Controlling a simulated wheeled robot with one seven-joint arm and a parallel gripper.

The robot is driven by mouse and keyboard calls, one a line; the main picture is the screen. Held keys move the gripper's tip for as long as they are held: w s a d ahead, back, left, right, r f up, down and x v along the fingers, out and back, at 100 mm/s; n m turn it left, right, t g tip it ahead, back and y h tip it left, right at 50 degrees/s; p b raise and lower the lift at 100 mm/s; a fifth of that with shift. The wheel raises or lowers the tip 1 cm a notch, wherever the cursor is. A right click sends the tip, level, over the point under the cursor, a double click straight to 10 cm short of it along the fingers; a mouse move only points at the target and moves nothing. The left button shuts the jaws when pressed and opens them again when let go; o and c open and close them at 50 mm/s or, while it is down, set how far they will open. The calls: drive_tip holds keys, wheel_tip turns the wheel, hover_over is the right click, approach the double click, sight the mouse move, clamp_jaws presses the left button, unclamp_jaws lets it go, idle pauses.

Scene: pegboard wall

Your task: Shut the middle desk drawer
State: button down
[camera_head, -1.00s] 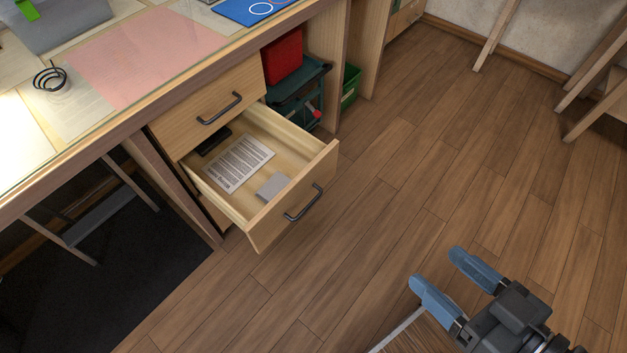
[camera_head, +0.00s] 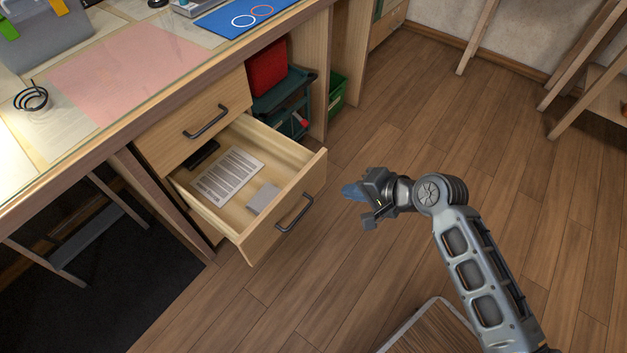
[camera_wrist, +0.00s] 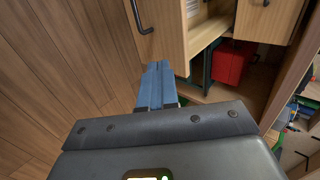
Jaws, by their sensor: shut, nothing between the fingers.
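The middle desk drawer (camera_head: 272,222) is pulled well out below a shut upper drawer (camera_head: 196,120). It has a dark bar handle (camera_head: 295,212) on its light wood front. A printed sheet (camera_head: 228,176), a small grey box (camera_head: 263,198) and a dark item lie inside it. My gripper (camera_head: 352,191) is to the right of the drawer front, apart from it, with its fingers pointing left towards it. In the wrist view its blue fingers (camera_wrist: 157,85) are together and empty, and the drawer front with its handle (camera_wrist: 139,18) shows just beyond them.
The desk top (camera_head: 110,85) carries a pink sheet and a blue mat. The wood floor (camera_head: 440,130) at right is clear.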

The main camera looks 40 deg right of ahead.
drive_tip(key=b, duration=0.3)
approach(303, 181)
wheel_tip(303, 181, down, 4)
drive_tip(key=shift+w+a, duration=0.2)
drive_tip(key=shift+w, duration=0.5)
drive_tip(key=shift+w+a, duration=0.2)
drive_tip(key=shift+w, duration=0.45)
drive_tip(key=shift+w+a, duration=0.2)
drive_tip(key=shift+w, duration=0.5)
drive_tip(key=w+a+b, duration=0.2)
drive_tip(key=w+a, duration=0.1)
drive_tip(key=w, duration=0.8)
drive_tip(key=w+a+b, duration=0.3)
drive_tip(key=w, duration=0.9)
drive_tip(key=shift+b, duration=0.3)
drive_tip(key=shift+a, duration=0.15)
